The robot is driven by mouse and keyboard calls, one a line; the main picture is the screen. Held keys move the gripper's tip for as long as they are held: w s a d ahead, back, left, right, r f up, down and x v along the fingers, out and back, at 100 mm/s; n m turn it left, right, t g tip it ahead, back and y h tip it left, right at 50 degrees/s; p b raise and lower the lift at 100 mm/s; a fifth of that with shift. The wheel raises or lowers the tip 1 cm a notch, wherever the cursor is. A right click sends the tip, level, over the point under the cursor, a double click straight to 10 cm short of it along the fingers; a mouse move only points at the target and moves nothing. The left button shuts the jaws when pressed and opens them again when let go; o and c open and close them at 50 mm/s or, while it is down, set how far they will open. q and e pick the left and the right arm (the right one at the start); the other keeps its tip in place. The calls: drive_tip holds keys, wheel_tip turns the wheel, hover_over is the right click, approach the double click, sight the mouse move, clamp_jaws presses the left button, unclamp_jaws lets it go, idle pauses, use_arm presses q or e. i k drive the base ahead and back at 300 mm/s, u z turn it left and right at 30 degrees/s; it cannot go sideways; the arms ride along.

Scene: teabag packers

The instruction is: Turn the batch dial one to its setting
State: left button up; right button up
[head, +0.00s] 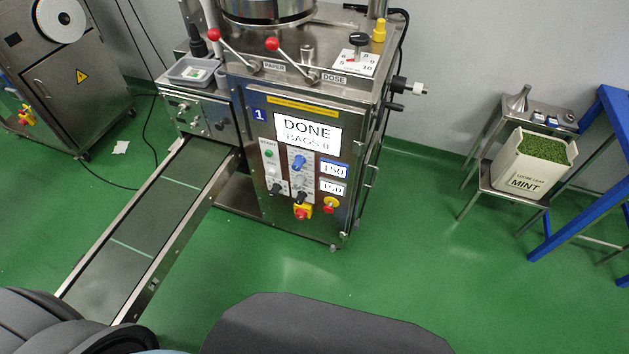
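The packing machine (305,215), marked with a blue 1, stands in the centre of the head view. Its screen (307,132) reads DONE, BAGS 0. A blue knob (299,162) sits on the front panel below the screen, with a black knob (301,196) under it. I cannot read which knob is labelled as the batch dial. Neither gripper shows.
Two red-knobbed levers (272,44) and a red emergency button (330,205) are on the machine. A conveyor (130,240) runs toward the lower left. A mint bin (522,172) stands on a stool at right. Green floor is clear between.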

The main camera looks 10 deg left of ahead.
sight(276, 187)
drive_tip(key=z, duration=0.3)
drive_tip(key=i, duration=0.75)
drive_tip(key=u, duration=0.65)
drive_tip(key=i, duration=0.6)
drive_tip(key=u, duration=0.8)
